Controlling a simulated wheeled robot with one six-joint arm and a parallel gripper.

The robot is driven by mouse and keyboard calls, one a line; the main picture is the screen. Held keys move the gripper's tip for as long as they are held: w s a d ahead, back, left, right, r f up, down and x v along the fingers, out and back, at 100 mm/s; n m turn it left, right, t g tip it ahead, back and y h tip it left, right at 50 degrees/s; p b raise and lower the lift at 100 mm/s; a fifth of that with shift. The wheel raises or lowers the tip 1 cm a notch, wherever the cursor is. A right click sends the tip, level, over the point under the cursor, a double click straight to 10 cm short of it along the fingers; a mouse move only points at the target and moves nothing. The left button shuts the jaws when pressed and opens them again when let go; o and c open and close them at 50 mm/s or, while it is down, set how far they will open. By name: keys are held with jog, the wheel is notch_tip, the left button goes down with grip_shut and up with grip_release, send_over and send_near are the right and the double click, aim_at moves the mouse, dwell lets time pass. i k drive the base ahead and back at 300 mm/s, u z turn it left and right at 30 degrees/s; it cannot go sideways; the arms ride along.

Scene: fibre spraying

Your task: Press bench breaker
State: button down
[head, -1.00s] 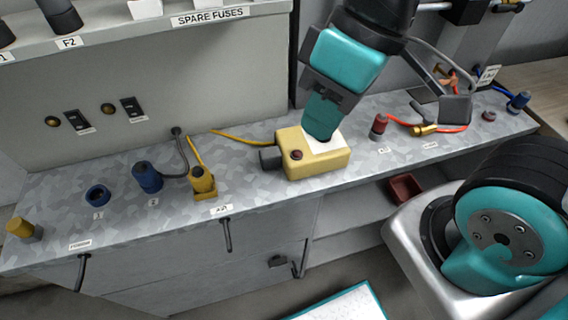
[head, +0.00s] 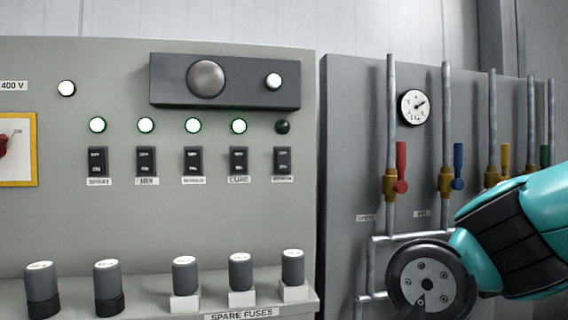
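A row of several black breaker switches is on the grey panel in the head view. The left one (head: 98,162) is labelled SPRAY, then comes the MIX breaker (head: 146,160). The middle breaker (head: 193,160) has a label too small to read, and the CURE breaker (head: 239,160) follows. The rightmost breaker (head: 283,160) also has an unreadable label, so I cannot tell which one is the bench breaker. The lamp (head: 282,127) above the rightmost breaker is dark; the other lamps in its row are lit with green rims. My gripper is out of view; only links of my arm show at lower right.
Several dark cylindrical fuses (head: 184,274) stand on the SPARE FUSES shelf (head: 270,308). A red rotary switch (head: 5,144) is at far left. On the right, pipes with coloured valve handles (head: 401,167) and a gauge (head: 415,107) are partly behind my arm.

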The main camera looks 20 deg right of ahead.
aim_at(282, 154)
jog(key=z, duration=1)
jog(key=k, duration=0.75)
jog(key=u, duration=0.8)
jog(key=i, duration=0.5)
